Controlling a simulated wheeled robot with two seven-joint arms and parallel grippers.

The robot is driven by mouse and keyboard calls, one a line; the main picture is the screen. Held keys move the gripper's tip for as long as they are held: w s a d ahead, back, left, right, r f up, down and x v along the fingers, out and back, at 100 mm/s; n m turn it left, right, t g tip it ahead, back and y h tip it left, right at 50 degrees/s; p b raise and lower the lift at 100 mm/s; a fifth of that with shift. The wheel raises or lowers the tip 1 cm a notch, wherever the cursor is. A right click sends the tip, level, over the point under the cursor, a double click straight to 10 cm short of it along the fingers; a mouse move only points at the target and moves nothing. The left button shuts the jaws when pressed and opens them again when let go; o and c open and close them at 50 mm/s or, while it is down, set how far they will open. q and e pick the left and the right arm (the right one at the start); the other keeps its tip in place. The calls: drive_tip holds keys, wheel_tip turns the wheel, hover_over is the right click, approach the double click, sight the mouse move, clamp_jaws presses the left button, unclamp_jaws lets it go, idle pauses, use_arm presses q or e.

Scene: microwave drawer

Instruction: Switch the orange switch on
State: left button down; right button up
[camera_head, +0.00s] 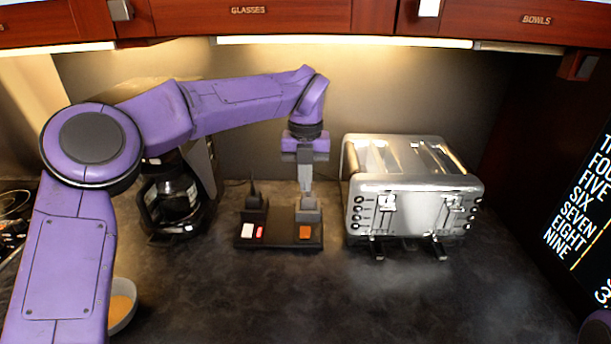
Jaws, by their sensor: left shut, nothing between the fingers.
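The orange switch (305,232) sits at the right side of a black switch box (279,244) on the dark counter. A white switch (247,230) and a small red one (259,231) sit at the box's left side. My left gripper (306,192) points down above the back of the box, just behind the orange switch. Its fingers are together and hold nothing. A grey block-like piece (308,212) stands on the box right under the fingertips; I cannot tell whether they touch it. My right gripper is not in view.
A silver toaster (412,200) stands close to the right of the box. A black coffee maker (178,198) stands to the left. A bowl (122,304) with orange contents is partly behind my left arm. The front counter is clear.

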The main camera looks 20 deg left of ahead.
use_arm(q)
drive_tip(key=shift+s+r, duration=0.1)
drive_tip(key=shift+r, duration=0.6)
drive_tip(key=shift+a+r+g+h+p, duration=0.1)
drive_tip(key=shift+g+h+p, duration=0.2)
drive_tip(key=shift+g+p, duration=0.35)
drive_tip(key=p, duration=0.3)
approach(304, 235)
drive_tip(key=f, duration=0.6)
drive_tip(key=shift+s+d+f, duration=0.2)
drive_tip(key=shift+s+f, duration=0.15)
drive_tip(key=shift+s, duration=0.05)
